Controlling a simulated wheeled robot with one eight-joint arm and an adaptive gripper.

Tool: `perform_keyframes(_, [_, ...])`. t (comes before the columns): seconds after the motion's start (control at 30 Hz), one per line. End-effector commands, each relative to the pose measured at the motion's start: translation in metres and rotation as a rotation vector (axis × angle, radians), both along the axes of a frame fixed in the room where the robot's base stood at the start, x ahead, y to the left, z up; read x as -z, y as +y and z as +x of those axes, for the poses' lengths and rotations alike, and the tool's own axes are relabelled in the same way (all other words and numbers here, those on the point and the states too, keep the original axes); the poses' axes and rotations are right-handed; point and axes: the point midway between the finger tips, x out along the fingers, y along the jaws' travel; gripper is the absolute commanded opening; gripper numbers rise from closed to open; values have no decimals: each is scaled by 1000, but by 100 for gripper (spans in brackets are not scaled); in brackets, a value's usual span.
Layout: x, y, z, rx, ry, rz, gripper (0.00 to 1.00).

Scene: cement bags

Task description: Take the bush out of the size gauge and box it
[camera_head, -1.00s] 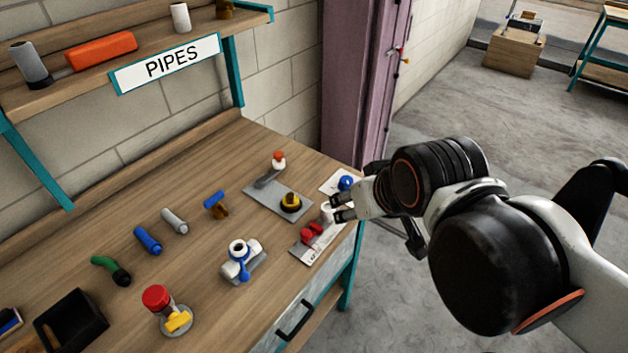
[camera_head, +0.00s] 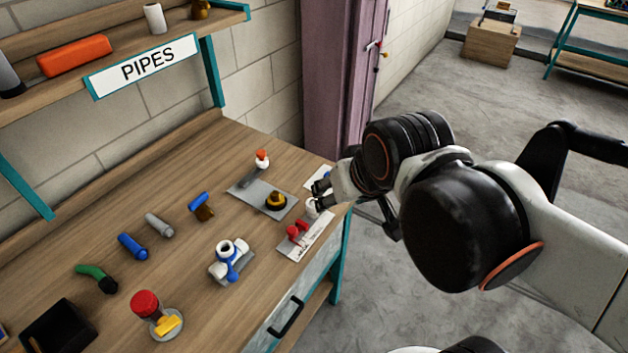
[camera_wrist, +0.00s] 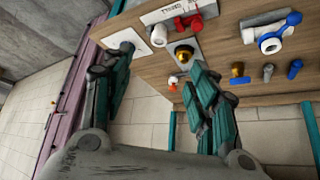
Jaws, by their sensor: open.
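My gripper (camera_head: 320,195) is open and empty above the bench's right end. It also shows in the wrist view (camera_wrist: 155,70), with both fingers spread. A grey plate (camera_head: 247,194) carries a yellow and black round piece (camera_head: 276,201), left of my gripper. A white lettered plate (camera_head: 301,247) holds a red fitting (camera_head: 293,233) and a white cylinder (camera_head: 311,208), close under my fingers. I cannot tell for certain which piece is the bush or which plate is the gauge. A black open box (camera_head: 58,322) stands at the bench's lower left.
A white pipe fitting with a blue part (camera_head: 226,259), a red-topped valve (camera_head: 147,305) and several small pipe pieces lie across the bench. Another white plate (camera_wrist: 128,38) is near the left finger. A shelf (camera_head: 120,62) stands at the back; a mauve post (camera_head: 335,90) is beyond the end.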

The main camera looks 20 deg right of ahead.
Motion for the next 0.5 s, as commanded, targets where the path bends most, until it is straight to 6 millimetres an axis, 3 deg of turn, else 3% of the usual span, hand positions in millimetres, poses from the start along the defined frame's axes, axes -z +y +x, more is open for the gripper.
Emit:
perform_keyframes(0.23, [-14, -1, 40, 191, 140, 105, 54])
perform_keyframes(0.5, [-7, -2, 83, 428, 298, 191, 54])
